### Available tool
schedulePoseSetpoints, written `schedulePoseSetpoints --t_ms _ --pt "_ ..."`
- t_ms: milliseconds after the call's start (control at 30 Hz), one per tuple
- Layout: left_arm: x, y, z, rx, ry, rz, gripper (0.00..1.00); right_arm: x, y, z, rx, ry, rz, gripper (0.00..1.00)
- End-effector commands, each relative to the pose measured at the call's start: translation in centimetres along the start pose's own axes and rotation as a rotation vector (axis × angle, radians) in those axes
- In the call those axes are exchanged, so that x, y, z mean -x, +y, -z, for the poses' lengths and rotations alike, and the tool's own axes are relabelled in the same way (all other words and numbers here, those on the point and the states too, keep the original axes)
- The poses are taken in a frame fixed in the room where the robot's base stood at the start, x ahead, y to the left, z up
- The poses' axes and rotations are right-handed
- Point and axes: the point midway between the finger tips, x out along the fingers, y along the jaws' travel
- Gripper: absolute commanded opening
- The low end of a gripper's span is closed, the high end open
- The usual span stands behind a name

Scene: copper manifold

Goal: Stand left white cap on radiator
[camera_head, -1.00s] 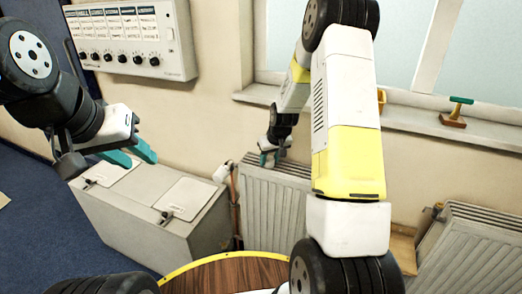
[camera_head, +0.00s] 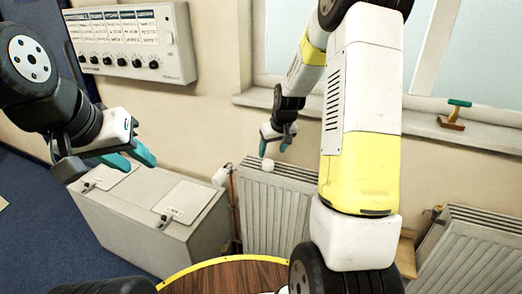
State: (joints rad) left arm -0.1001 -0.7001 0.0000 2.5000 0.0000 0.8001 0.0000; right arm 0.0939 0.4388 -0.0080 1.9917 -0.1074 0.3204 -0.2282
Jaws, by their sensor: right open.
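A small round white cap (camera_head: 268,164) is on top of the left radiator (camera_head: 272,205), near its left end. My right gripper (camera_head: 273,149) is open just above the cap, its teal fingertips apart and clear of it. Another white knob-like piece (camera_head: 221,175) is on the pipe at the left radiator's left end. My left gripper (camera_head: 129,158) hangs empty above the grey box, with its teal fingers apart.
The grey box (camera_head: 150,215) with two lids stands left of the radiator. A control panel (camera_head: 130,40) hangs on the wall. A green-handled tool (camera_head: 455,115) stands on the window sill. A second radiator (camera_head: 470,250) is at the right. A round wooden tabletop (camera_head: 230,275) is in front.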

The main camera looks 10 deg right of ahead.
Motion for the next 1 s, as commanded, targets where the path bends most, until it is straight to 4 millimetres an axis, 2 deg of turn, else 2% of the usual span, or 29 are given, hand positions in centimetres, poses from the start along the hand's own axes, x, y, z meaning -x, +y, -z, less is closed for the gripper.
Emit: schedulePoseSetpoints --t_ms 100,367,467,533,667,800,900,1000 --pt "0.0 0.0 0.0 0.0 0.0 0.0 0.36 2.2 0.0 0.0 0.0 0.001 -0.001 0.64" --pt "0.0 0.0 0.0 0.0 0.0 0.0 0.36 5.3 -0.3 -0.1 -0.004 0.008 0.0 0.64" --pt "0.0 0.0 0.0 0.0 0.0 0.0 0.36 8.6 -1.2 -0.5 -0.015 0.026 0.002 0.64" --pt "0.0 0.0 0.0 0.0 0.0 0.0 0.36 12.0 -2.2 -1.3 -0.029 0.044 0.005 0.64" --pt "0.0 0.0 0.0 0.0 0.0 0.0 0.36 18.4 -4.6 -4.1 -0.06 0.077 0.019 0.64" --pt "0.0 0.0 0.0 0.0 0.0 0.0 0.36 24.1 -7.1 -8.3 -0.094 0.114 0.042 0.64" --pt "0.0 0.0 0.0 0.0 0.0 0.0 0.36 27.0 -8.7 -11.6 -0.115 0.137 0.06 0.64" --pt "0.0 0.0 0.0 0.0 0.0 0.0 0.36 28.8 -9.9 -14.5 -0.132 0.154 0.078 0.64"
